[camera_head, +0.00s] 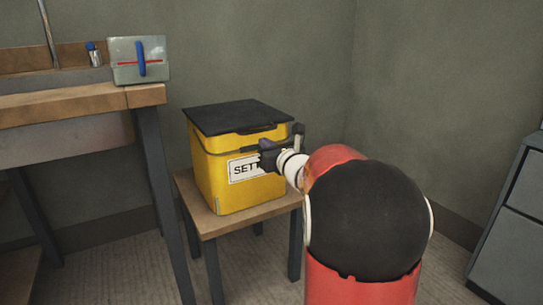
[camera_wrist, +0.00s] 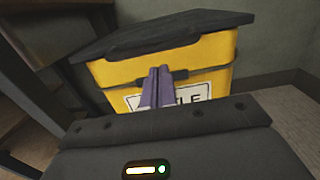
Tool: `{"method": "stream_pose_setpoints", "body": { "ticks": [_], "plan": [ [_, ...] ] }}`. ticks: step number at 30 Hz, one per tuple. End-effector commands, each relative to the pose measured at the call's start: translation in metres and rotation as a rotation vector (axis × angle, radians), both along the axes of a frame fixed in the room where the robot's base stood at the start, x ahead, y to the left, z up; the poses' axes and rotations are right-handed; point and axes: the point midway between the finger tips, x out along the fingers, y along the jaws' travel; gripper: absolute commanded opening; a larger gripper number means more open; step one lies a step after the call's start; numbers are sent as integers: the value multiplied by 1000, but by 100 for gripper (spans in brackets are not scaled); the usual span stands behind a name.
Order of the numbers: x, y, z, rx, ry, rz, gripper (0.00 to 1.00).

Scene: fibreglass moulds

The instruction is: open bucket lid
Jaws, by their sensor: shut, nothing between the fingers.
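A yellow bucket (camera_head: 208,168) with a flat black lid (camera_head: 238,115) stands on a small wooden table. The lid lies closed on top. A white label (camera_head: 243,170) with black letters is on the bucket's front, partly hidden by my gripper. My gripper (camera_head: 266,147) is at the front of the bucket, below the lid's front edge. In the wrist view, the purple fingers (camera_wrist: 157,84) are together with nothing between them. They point at the yellow wall (camera_wrist: 212,62) below the black lid (camera_wrist: 165,34). I cannot tell whether they touch the bucket.
The small wooden table (camera_head: 226,222) holds the bucket. A workbench (camera_head: 75,106) stands at left, with a pale panel (camera_head: 122,68) and a small blue-topped container (camera_head: 94,56) on it. A grey cabinet (camera_head: 515,215) is at right. A wall is behind.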

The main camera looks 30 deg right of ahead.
Motion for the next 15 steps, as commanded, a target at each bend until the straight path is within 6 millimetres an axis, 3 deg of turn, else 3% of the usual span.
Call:
{"method": "stream_pose_setpoints", "body": {
  "ticks": [4, 15],
  "plan": [
    [2, 0, 9, 0, 0, 0, 0],
    [2, 0, 10, 0, 1, 0, 0]
  ]
}}
